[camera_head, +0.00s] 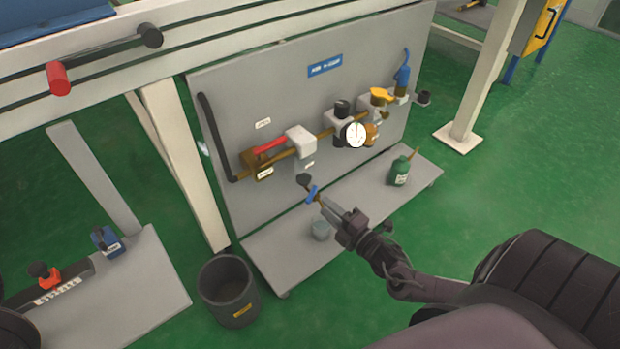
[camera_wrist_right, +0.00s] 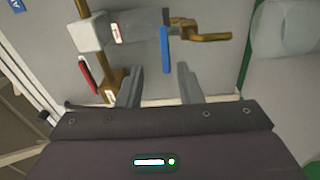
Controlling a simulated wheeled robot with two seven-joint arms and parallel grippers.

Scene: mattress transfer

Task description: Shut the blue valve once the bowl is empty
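The blue valve handle (camera_head: 312,195) is on a small brass drain fitting low on the grey panel; it also shows in the right wrist view (camera_wrist_right: 165,49), beside a brass outlet (camera_wrist_right: 205,37). My right gripper (camera_head: 327,208) is at the valve. In the wrist view its fingers (camera_wrist_right: 158,80) are apart, with the near end of the blue handle between the tips in the picture; contact cannot be told. A pale translucent cup, possibly the bowl (camera_head: 321,231), stands on the shelf below the outlet; its contents cannot be made out. My left gripper is not in view.
The panel holds a red lever (camera_head: 269,146), a pressure gauge (camera_head: 355,135), a yellow valve (camera_head: 381,95) and an amber container (camera_head: 371,134). A green bottle (camera_head: 399,171) stands on the shelf (camera_head: 275,265). A dark bin (camera_head: 229,290) is at front left.

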